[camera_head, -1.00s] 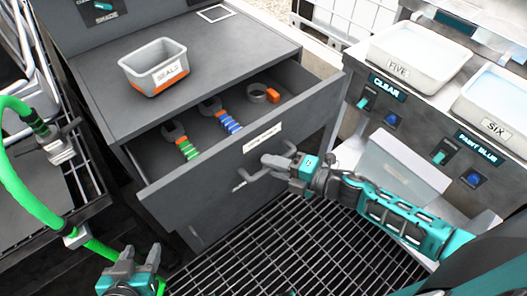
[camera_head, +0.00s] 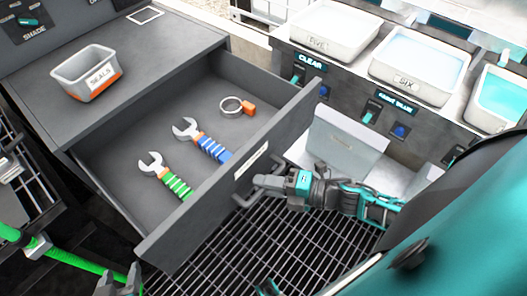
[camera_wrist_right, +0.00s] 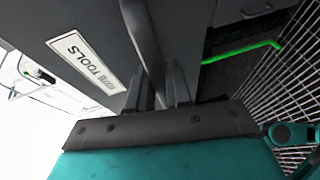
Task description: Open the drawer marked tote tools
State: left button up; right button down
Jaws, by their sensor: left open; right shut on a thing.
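The grey tools drawer (camera_head: 240,172) stands well out of its cabinet in the head view. Inside lie a green-handled wrench (camera_head: 170,178), a blue-handled wrench (camera_head: 205,140) and a ring with an orange tag (camera_head: 238,105). My right gripper (camera_head: 268,186) is shut on the bar handle at the drawer's front. In the right wrist view the handle (camera_wrist_right: 143,40) runs between the fingers, beside the label (camera_wrist_right: 85,62) that reads TOOLS.
A grey SEALS bin (camera_head: 88,75) sits on the cabinet top (camera_head: 150,60). White trays FIVE (camera_head: 335,30) and SIX (camera_head: 420,65) stand on the counter at the right. A green hose (camera_head: 70,259) runs at lower left. Grating floor (camera_head: 240,250) lies before the drawer.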

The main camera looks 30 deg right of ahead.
pick_arm(q)
jog(key=shift+w+r, duration=0.2)
jog(key=shift+w, duration=0.05)
pick_arm(e)
jog(key=c, duration=1.1)
grip_release()
pick_arm(q)
jog(key=shift+s+f, duration=0.1)
jog(key=shift+s, duration=0.05)
pick_arm(e)
jog(key=v, duration=1.3)
jog(key=shift+r, duration=0.15)
